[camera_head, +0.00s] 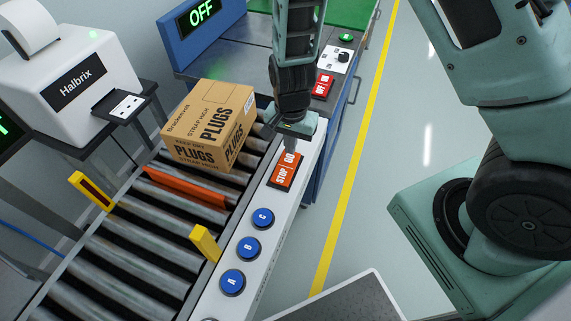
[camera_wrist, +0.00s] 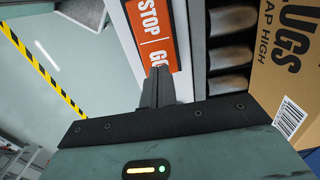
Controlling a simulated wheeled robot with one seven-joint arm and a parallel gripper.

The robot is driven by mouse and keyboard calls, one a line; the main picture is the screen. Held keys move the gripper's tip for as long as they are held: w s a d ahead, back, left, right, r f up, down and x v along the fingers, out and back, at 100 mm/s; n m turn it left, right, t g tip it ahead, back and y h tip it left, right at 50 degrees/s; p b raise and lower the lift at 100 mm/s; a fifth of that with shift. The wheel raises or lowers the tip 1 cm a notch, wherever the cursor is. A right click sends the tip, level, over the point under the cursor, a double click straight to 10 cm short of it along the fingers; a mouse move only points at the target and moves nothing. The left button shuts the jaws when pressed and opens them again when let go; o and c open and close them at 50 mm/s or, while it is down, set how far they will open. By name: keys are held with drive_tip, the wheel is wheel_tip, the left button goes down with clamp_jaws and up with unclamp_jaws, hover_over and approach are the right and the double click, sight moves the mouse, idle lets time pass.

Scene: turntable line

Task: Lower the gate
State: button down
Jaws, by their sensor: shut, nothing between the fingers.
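An orange bar, seemingly the gate (camera_head: 185,187), stands up across the rollers in the head view. The carton marked PLUGS (camera_head: 205,128) sits on the rollers just behind it. The orange-red STOP/GO rocker switch (camera_head: 285,172) is on the white side rail; it also shows in the wrist view (camera_wrist: 152,30). My gripper (camera_head: 291,150) is shut and empty, pointing down at the GO end of the switch. In the wrist view its fingertips (camera_wrist: 160,73) are at the switch's near edge. I cannot tell whether they touch it.
Blue buttons A (camera_head: 232,282), B (camera_head: 248,248) and C (camera_head: 263,218) lie along the rail. Yellow posts (camera_head: 205,243) flank the rollers. A blue display (camera_head: 202,18) reads OFF. A red OFF/ON switch (camera_head: 323,85) is farther back.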

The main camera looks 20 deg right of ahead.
sight(289, 157)
drive_tip(key=shift+f+b, duration=0.9)
drive_tip(key=shift+f, duration=0.4)
idle(0.9)
wheel_tip(289, 157, up, 7)
drive_tip(key=p, duration=0.7)
drive_tip(key=shift+r, duration=0.1)
idle(0.4)
drive_tip(key=shift+a+r, duration=0.1)
drive_tip(key=shift+a, duration=0.05)
drive_tip(key=s+a+r+n+y, duration=0.1)
drive_tip(key=s+a+r+n, duration=0.35)
drive_tip(key=r, duration=0.25)
drive_tip(key=s+a+r+n+y, duration=0.1)
drive_tip(key=s+a+r+n, duration=0.3)
drive_tip(key=r, duration=0.3)
drive_tip(key=s+d+r+n+h, duration=0.1)
drive_tip(key=s+d+r+n, duration=0.1)
drive_tip(key=s+r+n, duration=0.5)
drive_tip(key=s+n, duration=0.1)
drive_tip(key=s, duration=0.2)
drive_tip(key=shift+s+d+r, duration=0.3)
drive_tip(key=shift+r, duration=0.1)
